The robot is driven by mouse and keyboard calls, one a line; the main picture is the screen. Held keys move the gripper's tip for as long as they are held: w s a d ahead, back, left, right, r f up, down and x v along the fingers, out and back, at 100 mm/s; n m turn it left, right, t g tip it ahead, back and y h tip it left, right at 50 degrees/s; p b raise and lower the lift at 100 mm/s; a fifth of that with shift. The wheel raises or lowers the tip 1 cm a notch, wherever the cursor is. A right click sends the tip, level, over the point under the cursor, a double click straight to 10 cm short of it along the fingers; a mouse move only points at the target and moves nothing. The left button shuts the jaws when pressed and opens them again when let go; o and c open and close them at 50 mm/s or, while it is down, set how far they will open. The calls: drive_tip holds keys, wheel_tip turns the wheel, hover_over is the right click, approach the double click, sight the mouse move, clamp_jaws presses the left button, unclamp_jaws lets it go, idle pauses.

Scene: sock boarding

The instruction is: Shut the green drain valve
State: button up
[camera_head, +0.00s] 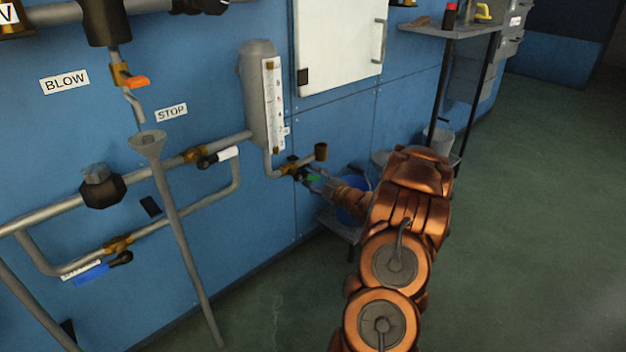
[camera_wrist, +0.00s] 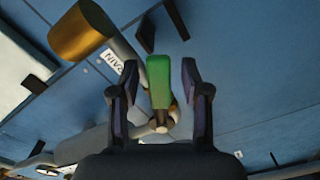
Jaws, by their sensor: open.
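The green drain valve handle (camera_wrist: 158,82) stands between the two fingers of my gripper (camera_wrist: 158,85) in the wrist view, with a gap on each side. My gripper is open around the handle and does not visibly touch it. In the head view the green handle (camera_head: 313,177) shows small at the valve below the gauge cylinder, and my gripper (camera_head: 318,183) reaches it from the right. A brass pipe end (camera_wrist: 82,32) is at the upper left in the wrist view. A label reading as drain (camera_wrist: 111,61) is beside it.
The grey cylinder (camera_head: 258,95) with a white scale is above the valve. A blue bucket (camera_head: 352,213) sits on a low stand behind my arm. Pipes with orange (camera_head: 138,82), white (camera_head: 228,153) and blue (camera_head: 92,274) handles are at left. The floor at right is clear.

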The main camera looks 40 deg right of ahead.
clamp_jaws()
idle(0.3)
idle(0.4)
